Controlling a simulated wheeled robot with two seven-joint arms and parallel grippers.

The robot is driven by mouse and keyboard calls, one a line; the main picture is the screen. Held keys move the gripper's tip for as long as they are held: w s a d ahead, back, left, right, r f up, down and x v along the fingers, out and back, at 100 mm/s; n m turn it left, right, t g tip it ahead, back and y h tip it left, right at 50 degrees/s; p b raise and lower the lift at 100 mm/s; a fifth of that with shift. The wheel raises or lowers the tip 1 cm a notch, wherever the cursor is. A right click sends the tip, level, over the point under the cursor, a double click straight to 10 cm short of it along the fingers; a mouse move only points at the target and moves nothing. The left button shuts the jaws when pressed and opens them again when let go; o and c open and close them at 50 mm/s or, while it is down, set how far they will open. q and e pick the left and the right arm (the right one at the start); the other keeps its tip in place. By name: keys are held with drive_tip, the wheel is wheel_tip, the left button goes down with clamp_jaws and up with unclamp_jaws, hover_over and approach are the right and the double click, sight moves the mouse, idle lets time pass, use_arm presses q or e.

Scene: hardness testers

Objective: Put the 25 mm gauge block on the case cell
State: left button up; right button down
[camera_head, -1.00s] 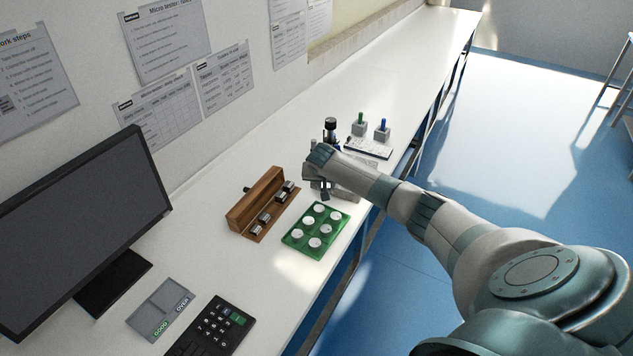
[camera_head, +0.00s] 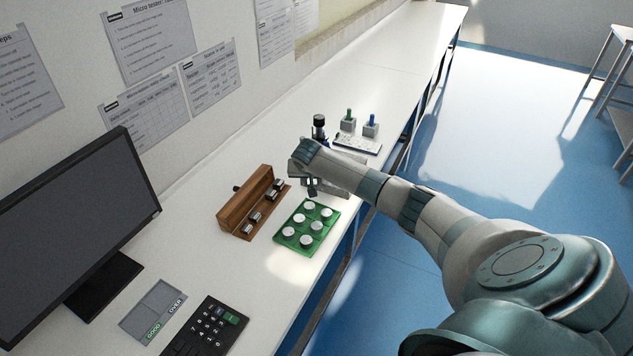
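An open wooden case (camera_head: 235,208) stands on the white bench, left of my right gripper. Small silvery blocks (camera_head: 252,220) sit in it in a row, with a gap about midway. I cannot read which block is 25 mm. My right arm comes in from the right, and my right gripper (camera_head: 312,188) points down over the bench, right of the case and just beyond the green tray. Its fingers are small and dark, partly hidden by the wrist; I cannot tell whether they hold anything. My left gripper is not in view.
A dark bottle (camera_head: 319,124) and two grey stands with green (camera_head: 348,123) and blue (camera_head: 371,128) pegs are behind. A monitor (camera_head: 75,230), a grey GOOD/OVER tray (camera_head: 137,322) and a keypad (camera_head: 207,330) are nearer.

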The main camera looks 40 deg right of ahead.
drive_tip(key=s+a+r+n+t+y+b, duration=0.1)
drive_tip(key=a+r+n+b, duration=0.15)
drive_tip(key=a, duration=0.85)
drive_tip(key=s+a+r+n+y+b, duration=0.1)
drive_tip(key=a+r+b, duration=0.25)
drive_tip(key=a, duration=0.65)
drive_tip(key=s+a+r+n+y+b, duration=0.1)
drive_tip(key=s+a+r+n+b, duration=0.1)
drive_tip(key=s+a, duration=0.5)
drive_tip(key=s+a+r+n+y+b, duration=0.1)
drive_tip(key=s+a+r+n+b, duration=0.2)
drive_tip(key=s+a, duration=0.4)
drive_tip(key=shift+s+r+t+y+b, duration=0.3)
drive_tip(key=shift+s+r+t, duration=0.15)
drive_tip(key=shift+r, duration=0.2)
